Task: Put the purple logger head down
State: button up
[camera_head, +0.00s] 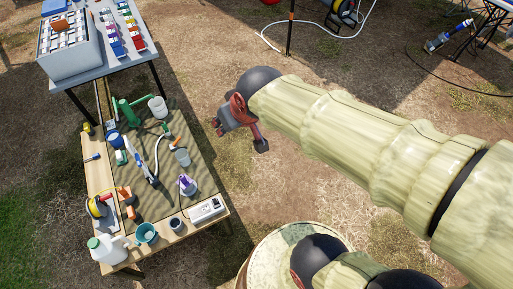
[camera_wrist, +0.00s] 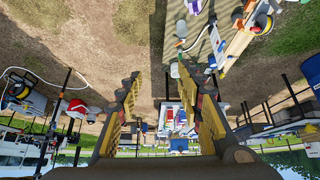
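A small purple piece (camera_head: 187,182), which looks like the purple logger head, is near the right side of the low table (camera_head: 216,217). It sits at a pale container; I cannot tell whether it is in, on or beside it. My gripper (camera_head: 240,137) is in the air over the ground, to the right of the table and apart from the purple piece. In the wrist view, my gripper's (camera_wrist: 158,76) two fingers are spread wide with nothing held between them.
The low table is crowded with a white power strip (camera_head: 206,209), a teal bucket (camera_head: 146,233), a pale jug (camera_head: 106,249) and a clear cup (camera_head: 182,157). A higher table with a grey crate (camera_head: 69,46) stands behind. Bare ground lies to the right.

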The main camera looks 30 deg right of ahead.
jog(key=s+r+g, duration=0.1)
jog(key=s+r, duration=0.1)
jog(key=s, duration=1)
jog(key=shift+d+m, duration=0.3)
jog(key=shift+d, duration=0.15)
